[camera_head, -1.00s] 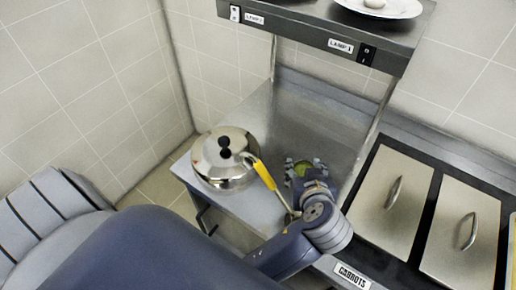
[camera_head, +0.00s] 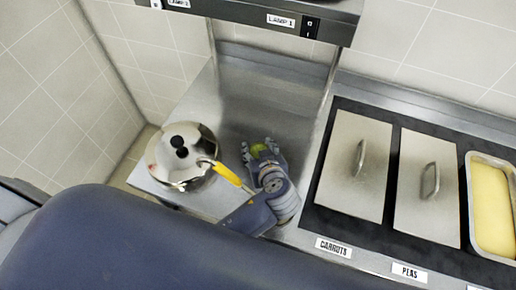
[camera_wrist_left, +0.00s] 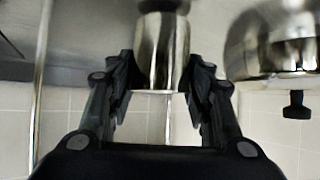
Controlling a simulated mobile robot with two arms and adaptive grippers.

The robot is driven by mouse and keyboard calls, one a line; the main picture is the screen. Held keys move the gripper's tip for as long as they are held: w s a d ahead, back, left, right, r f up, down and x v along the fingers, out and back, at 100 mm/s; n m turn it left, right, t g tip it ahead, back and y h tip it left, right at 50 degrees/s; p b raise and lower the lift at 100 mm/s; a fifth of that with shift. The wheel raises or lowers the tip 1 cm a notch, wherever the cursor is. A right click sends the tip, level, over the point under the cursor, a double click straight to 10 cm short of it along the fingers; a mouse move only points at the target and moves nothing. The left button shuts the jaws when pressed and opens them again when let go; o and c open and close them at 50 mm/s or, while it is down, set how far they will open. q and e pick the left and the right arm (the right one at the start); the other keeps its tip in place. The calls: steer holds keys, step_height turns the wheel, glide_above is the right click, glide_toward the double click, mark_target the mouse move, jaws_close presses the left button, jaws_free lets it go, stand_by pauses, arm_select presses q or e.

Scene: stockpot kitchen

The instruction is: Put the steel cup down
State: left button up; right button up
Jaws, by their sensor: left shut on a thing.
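My left gripper (camera_head: 262,150) is over the bare steel counter, right of the pot. In the left wrist view, which is upside down, its two fingers (camera_wrist_left: 160,85) are closed around the steel cup (camera_wrist_left: 160,50), a shiny cylinder. Whether the cup's base touches the counter, I cannot tell. My right gripper is not in view.
Lidded bins (camera_head: 353,165) are to the right. A shelf (camera_head: 250,14) overhangs the back. Bare counter (camera_head: 265,105) lies behind the gripper.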

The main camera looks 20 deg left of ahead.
arm_select(q)
steer(key=shift+f, duration=0.35)
steer(key=o, duration=1)
steer(key=shift+c, duration=0.2)
steer(key=o, duration=0.3)
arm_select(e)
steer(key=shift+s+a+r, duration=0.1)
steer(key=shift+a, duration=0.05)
